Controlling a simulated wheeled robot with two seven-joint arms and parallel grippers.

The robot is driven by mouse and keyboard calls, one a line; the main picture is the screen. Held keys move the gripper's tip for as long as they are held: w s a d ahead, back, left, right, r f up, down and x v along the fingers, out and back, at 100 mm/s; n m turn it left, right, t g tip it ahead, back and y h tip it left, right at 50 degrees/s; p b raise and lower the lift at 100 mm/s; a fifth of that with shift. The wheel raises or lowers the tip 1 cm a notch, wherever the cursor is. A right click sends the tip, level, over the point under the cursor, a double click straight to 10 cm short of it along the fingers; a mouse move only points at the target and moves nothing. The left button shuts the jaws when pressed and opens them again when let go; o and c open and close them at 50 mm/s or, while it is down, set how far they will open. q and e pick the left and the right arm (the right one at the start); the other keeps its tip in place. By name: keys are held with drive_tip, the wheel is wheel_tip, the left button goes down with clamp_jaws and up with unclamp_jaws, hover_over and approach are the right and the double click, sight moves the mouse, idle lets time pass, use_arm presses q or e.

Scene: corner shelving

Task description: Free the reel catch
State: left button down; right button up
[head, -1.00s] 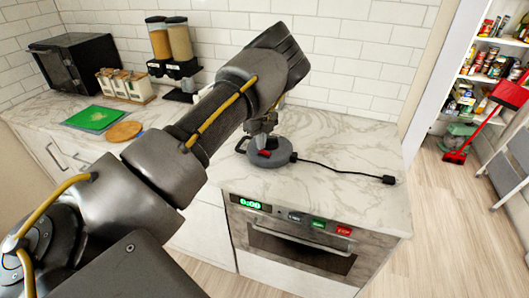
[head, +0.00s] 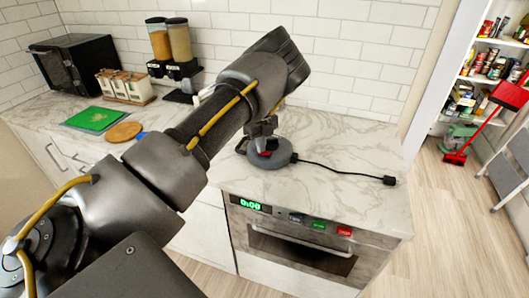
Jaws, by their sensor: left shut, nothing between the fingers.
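The grey cord reel (head: 281,158) lies flat on the marble counter above the oven. A small red part (head: 265,154), perhaps the catch, shows at its middle, mostly hidden by my gripper. A black cord runs right from the reel to a black plug (head: 389,180) on the counter. My left gripper (head: 262,147) points down over the middle of the reel, shut and empty, with its tips close to the red part. I cannot tell whether they touch it. My right gripper is not in view.
The oven (head: 300,243) is below the counter. A green board (head: 94,119), a round wooden board (head: 124,131), jars (head: 126,86), dispensers (head: 170,45) and a black microwave (head: 76,62) stand left. Counter around the cord is clear. A red broom (head: 455,157) leans at right.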

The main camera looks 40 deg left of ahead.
use_arm(q)
wheel_tip(320, 180, up, 7)
drive_tip(key=p, duration=0.4)
drive_tip(key=shift+p, duration=0.35)
drive_tip(key=shift+f, duration=0.1)
